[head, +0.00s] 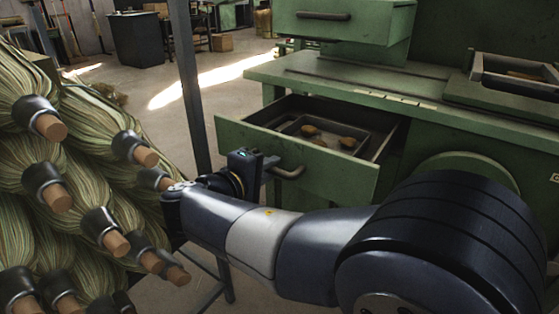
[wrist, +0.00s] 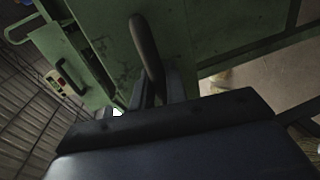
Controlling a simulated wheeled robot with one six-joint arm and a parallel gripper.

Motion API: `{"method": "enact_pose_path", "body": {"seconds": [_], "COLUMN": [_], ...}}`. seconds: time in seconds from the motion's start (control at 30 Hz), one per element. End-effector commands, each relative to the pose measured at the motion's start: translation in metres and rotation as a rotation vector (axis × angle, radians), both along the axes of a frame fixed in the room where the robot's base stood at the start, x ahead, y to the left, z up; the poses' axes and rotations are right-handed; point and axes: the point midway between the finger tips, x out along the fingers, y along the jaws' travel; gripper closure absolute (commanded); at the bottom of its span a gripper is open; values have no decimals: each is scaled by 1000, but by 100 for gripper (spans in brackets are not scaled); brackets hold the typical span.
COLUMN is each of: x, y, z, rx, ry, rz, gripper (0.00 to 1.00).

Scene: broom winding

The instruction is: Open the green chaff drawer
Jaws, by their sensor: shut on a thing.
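The green chaff drawer (head: 322,171) stands pulled out from the green bench in the head view. Inside it are a dark tray and a few small brown pieces (head: 312,131). Its dark bar handle (head: 289,172) is on the front panel. My gripper (head: 268,163) is at the handle, shut on it. In the wrist view the handle (wrist: 147,46) runs down between the fingers of my gripper (wrist: 160,92), with the green drawer front beyond. The fingertips are partly hidden in the head view.
Bundles of broom straw with wooden handle ends (head: 115,243) crowd the left, close to my arm. A grey post (head: 188,90) stands just left of the drawer. An upper green drawer (head: 340,20) with a handle overhangs the benchtop. Open floor lies behind the post.

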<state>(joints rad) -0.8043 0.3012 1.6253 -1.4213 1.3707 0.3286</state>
Motion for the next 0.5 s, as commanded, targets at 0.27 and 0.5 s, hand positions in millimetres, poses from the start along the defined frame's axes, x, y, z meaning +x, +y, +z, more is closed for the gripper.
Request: {"method": "enact_pose_path", "body": {"seconds": [0.27,0.5], "x": [-6,-6], "y": [4,4], "z": [-1,-1], "rx": [-1,-1], "ry": [2,2], "rz": [-2,-2], "gripper": [100,100]}}
